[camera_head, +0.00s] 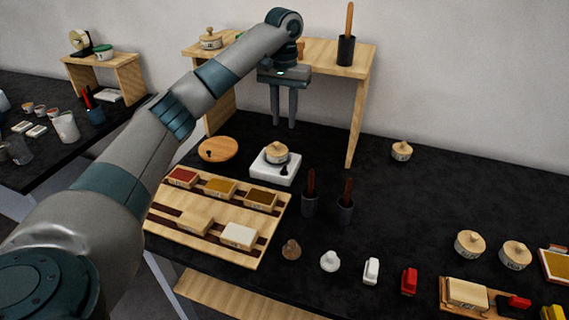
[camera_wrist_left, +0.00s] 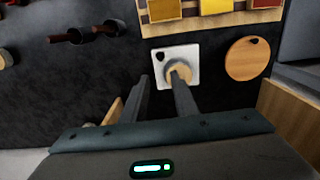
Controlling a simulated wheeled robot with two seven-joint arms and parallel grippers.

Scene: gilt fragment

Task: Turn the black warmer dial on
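The white square warmer (camera_head: 287,178) stands on the black table, with a small lidded pot (camera_head: 277,153) on it. Its small black dial (camera_head: 284,170) is on the near corner; in the left wrist view the dial (camera_wrist_left: 160,57) shows at the plate's upper left. Which way the dial is turned is too small to tell. My left gripper (camera_head: 284,126) points down above and behind the warmer, apart from it. Its fingers are parted with nothing between them. In the left wrist view one finger partly covers the pot (camera_wrist_left: 182,69). My right gripper is not in view.
A round wooden board (camera_head: 217,149) lies left of the warmer. A tray (camera_head: 256,248) of blocks is in front, and dark cups with handles (camera_head: 309,205) stand to the right.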

